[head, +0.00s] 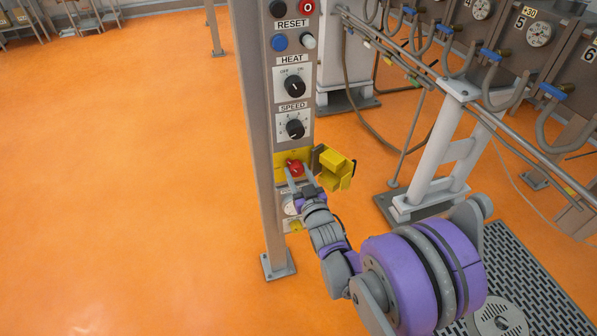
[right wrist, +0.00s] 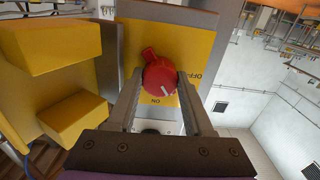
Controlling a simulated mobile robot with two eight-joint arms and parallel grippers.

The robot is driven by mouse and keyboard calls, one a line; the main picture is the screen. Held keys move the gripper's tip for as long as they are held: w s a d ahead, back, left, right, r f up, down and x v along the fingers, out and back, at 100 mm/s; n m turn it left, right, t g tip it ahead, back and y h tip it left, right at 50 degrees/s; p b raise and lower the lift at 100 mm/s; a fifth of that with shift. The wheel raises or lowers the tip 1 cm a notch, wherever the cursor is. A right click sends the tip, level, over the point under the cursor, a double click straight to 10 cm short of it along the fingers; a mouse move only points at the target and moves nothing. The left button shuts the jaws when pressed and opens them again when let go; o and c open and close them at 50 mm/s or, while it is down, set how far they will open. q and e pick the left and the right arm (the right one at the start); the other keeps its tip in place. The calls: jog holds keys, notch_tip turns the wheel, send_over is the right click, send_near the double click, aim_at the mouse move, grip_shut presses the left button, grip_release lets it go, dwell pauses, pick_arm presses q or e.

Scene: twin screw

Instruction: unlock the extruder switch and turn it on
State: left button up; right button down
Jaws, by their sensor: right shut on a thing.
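The extruder switch is a red rotary knob (head: 295,168) on a yellow plate (head: 280,160), low on the grey control post. In the right wrist view the red knob (right wrist: 160,80) shows a white mark, with the letters "ON" below it and partly hidden lettering to its right. My right gripper (head: 298,174) is shut on the knob, one finger on each side. A yellow blocky lock cover (head: 336,165) stands swung out to the right of the plate, apart from the knob; it also shows at the left of the right wrist view (right wrist: 60,45). My left gripper is not in view.
Above the switch are the SPEED dial (head: 295,129), the HEAT dial (head: 295,86) and several push buttons. Below it, a round part is partly hidden by my gripper. Machine pipes and a white support stand (head: 440,150) are at right. Orange floor (head: 130,180) is open at left.

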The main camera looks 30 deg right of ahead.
jog(key=m, duration=0.3)
jog(key=shift+m+p, duration=0.3)
jog(key=shift+p, duration=0.1)
jog(key=shift+m+p, duration=0.35)
jog(key=shift+m, duration=1.45)
jog(key=shift+c, duration=1.4)
grip_release()
jog(key=v, duration=1)
jog(key=shift+s, duration=0.4)
